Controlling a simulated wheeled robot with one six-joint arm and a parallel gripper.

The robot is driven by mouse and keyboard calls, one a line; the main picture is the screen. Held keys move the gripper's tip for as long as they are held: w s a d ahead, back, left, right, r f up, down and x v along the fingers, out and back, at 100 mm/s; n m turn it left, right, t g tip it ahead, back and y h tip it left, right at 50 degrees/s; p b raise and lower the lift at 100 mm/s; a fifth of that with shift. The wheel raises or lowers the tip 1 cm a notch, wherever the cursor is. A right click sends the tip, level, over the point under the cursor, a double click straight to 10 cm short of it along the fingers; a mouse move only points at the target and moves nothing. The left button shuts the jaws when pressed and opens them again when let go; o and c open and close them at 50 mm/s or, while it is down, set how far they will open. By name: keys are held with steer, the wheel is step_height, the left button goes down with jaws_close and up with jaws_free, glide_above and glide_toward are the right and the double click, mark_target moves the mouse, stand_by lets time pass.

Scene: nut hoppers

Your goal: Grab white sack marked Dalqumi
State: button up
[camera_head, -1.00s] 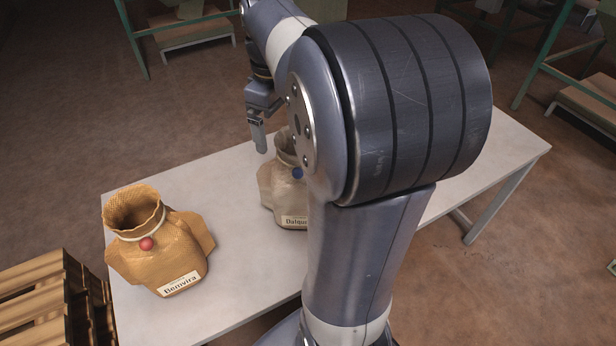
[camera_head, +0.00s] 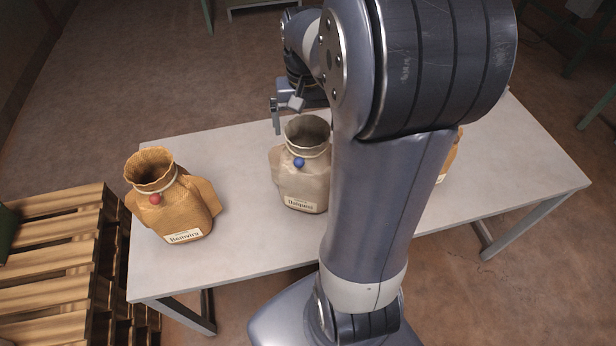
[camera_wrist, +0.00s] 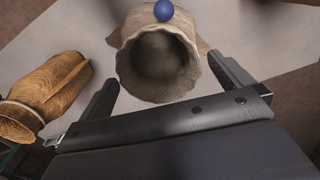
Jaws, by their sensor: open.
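The white sack marked Dalqumi (camera_head: 303,182) stands upright on the table, greyish white, with a blue ball at its tied neck and an open mouth. My arm hides part of its right side. In the wrist view the sack (camera_wrist: 158,62) shows its open mouth toward the camera. My gripper (camera_head: 287,112) is open and empty, just behind the sack's mouth in the head view. In the wrist view the fingers of my gripper (camera_wrist: 168,85) are spread, one toward each side of the sack's mouth. I cannot tell whether they touch it.
An orange-brown sack marked Bemvira (camera_head: 180,208), with a red ball, stands to the left on the white table (camera_head: 240,245). Another orange sack (camera_head: 451,152) is mostly hidden behind my arm. Wooden pallets (camera_head: 50,265) are stacked at the left. The table's right end is clear.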

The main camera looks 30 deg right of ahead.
mark_target(307, 168)
steer(key=shift+w+d+f, duration=0.1)
steer(key=shift+d+f, duration=0.05)
steer(key=shift+f, duration=1.25)
steer(key=shift+d+f, duration=0.1)
steer(key=shift+f, duration=1.25)
steer(key=shift+c, duration=0.3)
steer(key=c, duration=1)
